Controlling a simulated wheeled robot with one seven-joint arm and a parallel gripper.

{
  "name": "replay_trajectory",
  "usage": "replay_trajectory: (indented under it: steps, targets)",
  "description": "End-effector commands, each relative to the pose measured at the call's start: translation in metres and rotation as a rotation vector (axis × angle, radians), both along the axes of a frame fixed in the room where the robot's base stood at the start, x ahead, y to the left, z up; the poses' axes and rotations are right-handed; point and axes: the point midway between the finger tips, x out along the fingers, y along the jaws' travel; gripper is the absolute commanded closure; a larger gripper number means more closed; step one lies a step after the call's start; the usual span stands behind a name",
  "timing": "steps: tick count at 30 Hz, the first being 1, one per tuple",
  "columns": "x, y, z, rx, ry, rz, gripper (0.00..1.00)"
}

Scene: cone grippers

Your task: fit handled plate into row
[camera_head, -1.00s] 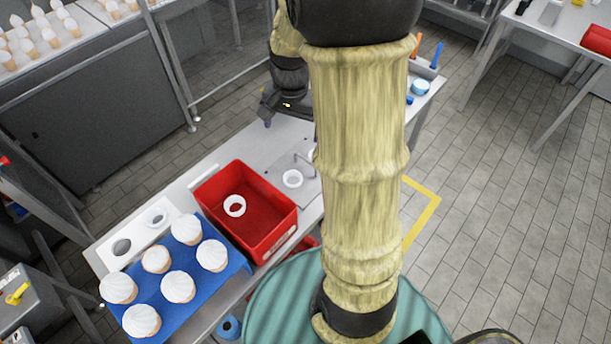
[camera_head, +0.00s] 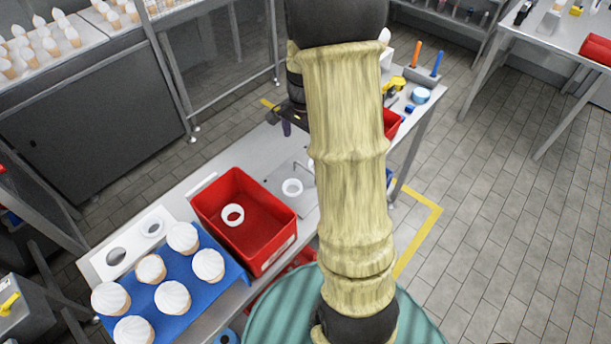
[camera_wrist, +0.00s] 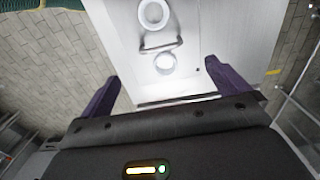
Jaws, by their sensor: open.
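The handled plate (camera_wrist: 186,22) is a pale flat panel with a thin U-shaped handle (camera_wrist: 148,46) and two white rings, seen in the wrist view. In the head view, part of it with a ring (camera_head: 292,187) shows on the table, and my arm hides the rest. My gripper (camera_wrist: 164,74) is open and empty, its purple fingers apart, with the handle ahead between them. In the head view it is partly hidden behind my arm.
A red crate (camera_head: 276,257) with a white ring (camera_head: 232,215) inside stands between the row and the plate. A blue tray (camera_head: 206,295) of several cream-topped cones is in front of the row. Tools and a blue roll (camera_head: 421,96) lie at the table's far end.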

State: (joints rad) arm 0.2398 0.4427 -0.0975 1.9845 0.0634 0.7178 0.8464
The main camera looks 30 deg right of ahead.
Motion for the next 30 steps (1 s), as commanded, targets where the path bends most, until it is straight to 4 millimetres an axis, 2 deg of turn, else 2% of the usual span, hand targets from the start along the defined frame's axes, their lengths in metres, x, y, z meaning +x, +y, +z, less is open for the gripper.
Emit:
replay_trajectory:
  steps: [6,12,24,30]
  targets:
    - [-0.001,0.000,-0.039,0.001,0.005,-0.001,0.00]
    - [0.000,0.000,-0.065,0.001,0.001,-0.001,0.00]
    - [0.000,0.001,-0.070,0.000,0.000,0.001,0.00]
    - [0.000,-0.002,-0.087,0.002,0.003,-0.001,0.00]
